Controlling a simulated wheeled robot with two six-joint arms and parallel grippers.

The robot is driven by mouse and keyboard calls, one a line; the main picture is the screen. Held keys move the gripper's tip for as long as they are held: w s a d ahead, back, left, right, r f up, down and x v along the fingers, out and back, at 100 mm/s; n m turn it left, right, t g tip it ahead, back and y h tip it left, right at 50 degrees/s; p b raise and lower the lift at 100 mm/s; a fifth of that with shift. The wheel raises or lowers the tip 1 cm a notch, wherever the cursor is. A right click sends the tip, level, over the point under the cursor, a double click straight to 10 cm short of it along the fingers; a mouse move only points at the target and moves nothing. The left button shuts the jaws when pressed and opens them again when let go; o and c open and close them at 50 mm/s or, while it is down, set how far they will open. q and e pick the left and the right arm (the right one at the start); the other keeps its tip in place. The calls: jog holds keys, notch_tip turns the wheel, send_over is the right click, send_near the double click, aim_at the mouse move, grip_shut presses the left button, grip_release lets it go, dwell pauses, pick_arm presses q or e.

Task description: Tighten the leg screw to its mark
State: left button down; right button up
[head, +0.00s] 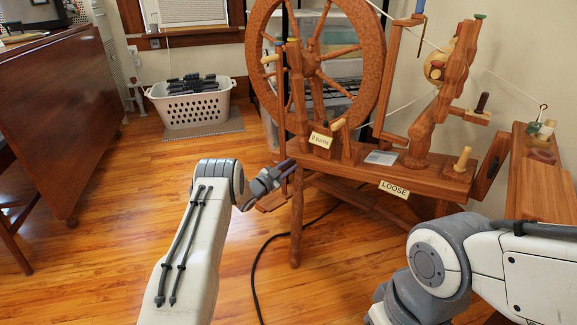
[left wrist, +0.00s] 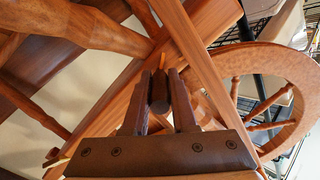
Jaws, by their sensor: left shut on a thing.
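The wooden spinning wheel (head: 330,175) stands in the middle right of the head view. My left gripper (head: 284,172) reaches its near left side, beside a leg and under the bench edge. In the left wrist view my left gripper (left wrist: 160,84) is shut on a dark round-ended peg, which appears to be the leg screw (left wrist: 160,104), below the wooden frame. In the head view the screw is hidden behind the fingers. I cannot make out a mark on the screw. My right gripper is out of view.
A small label (head: 320,140) on the bench is too small to read surely. A dark cable (head: 262,260) runs over the floor. A white basket (head: 190,104) stands at the back left, a wooden table (head: 55,110) at left. A wooden bench (head: 540,185) is at right.

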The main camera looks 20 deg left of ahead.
pick_arm(q)
jog(key=m, duration=0.4)
jog(key=shift+f+m, duration=0.1)
jog(key=shift+m, duration=0.2)
jog(key=m, duration=0.4)
jog(key=shift+p, duration=0.35)
jog(key=shift+m, duration=0.3)
jog(key=c, duration=0.7)
grip_release()
jog(key=shift+s, duration=0.2)
jog(key=p+v, duration=0.6)
jog(key=v, duration=0.4)
jog(key=shift+s+a, duration=0.1)
jog(key=shift+s, duration=0.05)
